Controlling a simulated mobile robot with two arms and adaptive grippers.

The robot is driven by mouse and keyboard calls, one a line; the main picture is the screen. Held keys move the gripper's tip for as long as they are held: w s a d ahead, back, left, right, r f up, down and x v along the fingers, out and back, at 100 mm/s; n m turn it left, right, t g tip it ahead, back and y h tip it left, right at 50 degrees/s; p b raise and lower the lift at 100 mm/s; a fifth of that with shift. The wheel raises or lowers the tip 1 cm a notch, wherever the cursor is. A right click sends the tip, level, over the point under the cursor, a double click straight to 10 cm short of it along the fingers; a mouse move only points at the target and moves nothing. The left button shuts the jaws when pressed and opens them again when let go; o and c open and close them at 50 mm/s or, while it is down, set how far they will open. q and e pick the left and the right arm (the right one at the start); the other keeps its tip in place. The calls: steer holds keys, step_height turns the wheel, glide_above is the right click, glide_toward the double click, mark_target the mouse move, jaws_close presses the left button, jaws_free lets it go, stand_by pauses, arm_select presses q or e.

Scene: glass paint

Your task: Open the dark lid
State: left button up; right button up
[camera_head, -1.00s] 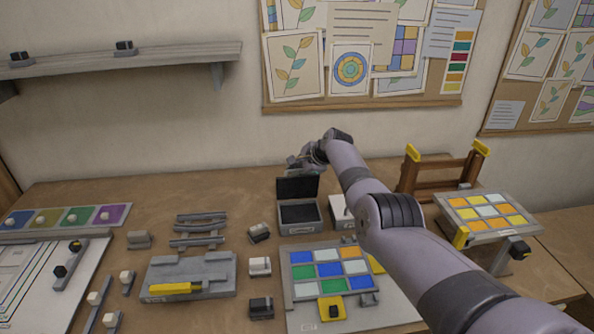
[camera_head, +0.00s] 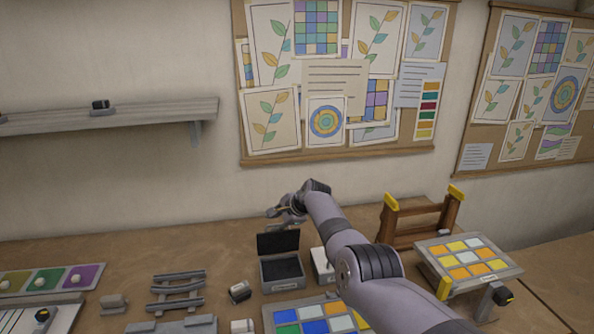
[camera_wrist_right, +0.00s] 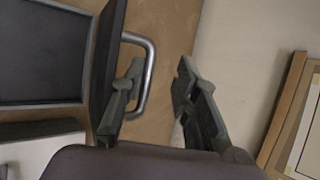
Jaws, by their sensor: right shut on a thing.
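The dark lid (camera_head: 278,243) stands raised, roughly upright, at the back of a small grey box (camera_head: 283,285) with a dark inside. In the right wrist view the lid shows edge-on (camera_wrist_right: 106,55), with a metal loop handle (camera_wrist_right: 149,65) on its outer side. My right gripper (camera_head: 283,212) is just behind and above the lid. My left gripper is out of view.
A white box (camera_head: 322,264) stands right of the grey box, partly behind my right arm. A tile board (camera_head: 315,310) lies in front. A wooden rack (camera_head: 420,222) and a tilted tile stand (camera_head: 468,258) are to the right.

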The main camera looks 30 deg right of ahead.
steer(key=s+d+r+p, duration=0.1)
steer(key=d+r+p, duration=0.2)
steer(key=r, duration=0.5)
steer(key=s+d+r+p, duration=0.2)
steer(key=d+r+p, duration=0.1)
steer(key=r, duration=0.6)
steer(key=shift+d+r, duration=0.3)
steer(key=shift+d, duration=0.2)
stand_by(0.5)
steer(key=shift+s, duration=0.1)
stand_by(0.4)
